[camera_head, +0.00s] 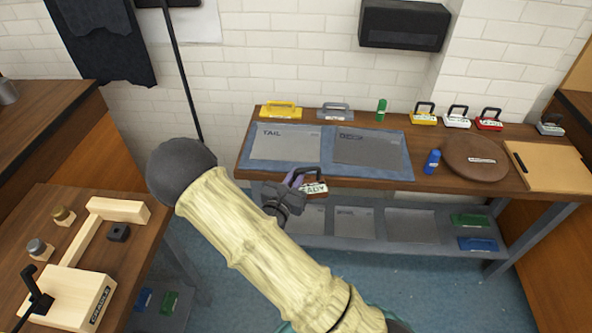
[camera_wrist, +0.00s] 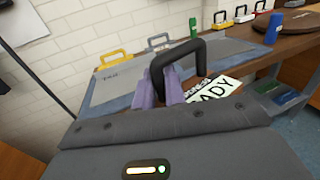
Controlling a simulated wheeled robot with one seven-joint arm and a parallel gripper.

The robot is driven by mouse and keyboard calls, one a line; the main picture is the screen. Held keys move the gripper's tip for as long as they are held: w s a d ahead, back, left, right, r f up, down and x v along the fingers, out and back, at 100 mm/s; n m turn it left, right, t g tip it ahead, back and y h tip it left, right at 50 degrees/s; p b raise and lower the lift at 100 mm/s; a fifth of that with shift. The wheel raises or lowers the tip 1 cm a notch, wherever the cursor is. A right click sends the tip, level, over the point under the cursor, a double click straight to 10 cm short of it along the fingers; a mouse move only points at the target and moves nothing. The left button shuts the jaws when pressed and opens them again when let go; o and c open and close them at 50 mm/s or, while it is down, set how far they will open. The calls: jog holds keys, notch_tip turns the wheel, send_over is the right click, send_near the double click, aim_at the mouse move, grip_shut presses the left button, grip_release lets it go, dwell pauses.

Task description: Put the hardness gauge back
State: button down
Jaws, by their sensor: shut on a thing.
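My gripper (camera_head: 295,181) is shut on the dark handle of a small brown block with a white label (camera_head: 314,189), held in front of the workbench's front edge. In the wrist view the purple fingertips (camera_wrist: 160,88) sit at the black handle (camera_wrist: 187,57), and the label (camera_wrist: 218,92) reads partly "ADY". Much of the block is hidden behind my gripper. No thing in view is legibly marked as a hardness gauge, so I cannot tell if this block is it. A grey-blue mat (camera_head: 327,165) on the workbench has two grey panels, the left one (camera_head: 285,142) marked "TAIL".
Yellow (camera_head: 281,110) and grey (camera_head: 335,113) handled blocks stand behind the mat. Several more line the bench's back right. A blue bottle (camera_head: 432,162), round brown board (camera_head: 474,161) and clipboard (camera_head: 550,166) are on the right. A lower shelf (camera_head: 400,225) has grey panels. A wooden cradle (camera_head: 75,290) is at left.

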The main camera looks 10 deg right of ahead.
jog(key=shift+d+f+n+t+y+p, duration=0.1)
jog(key=shift+f+n+t+y+p, duration=0.2)
jog(key=shift+f+n+y+p, duration=0.25)
jog(key=s+d+f+n+t+y+p, duration=0.1)
jog(key=s+f+n+y+p, duration=0.1)
jog(key=f+n+y, duration=0.1)
jog(key=s+d+f+n+t+y+p, duration=0.1)
jog(key=s+f+n+y+p, duration=0.1)
jog(key=f+y, duration=0.4)
notch_tip(320, 180, down, 2)
jog(key=shift+s+f+n+t+p, duration=0.1)
jog(key=shift+s+n+t+p, duration=0.3)
jog(key=shift+p, duration=0.3)
jog(key=shift+w, duration=0.1)
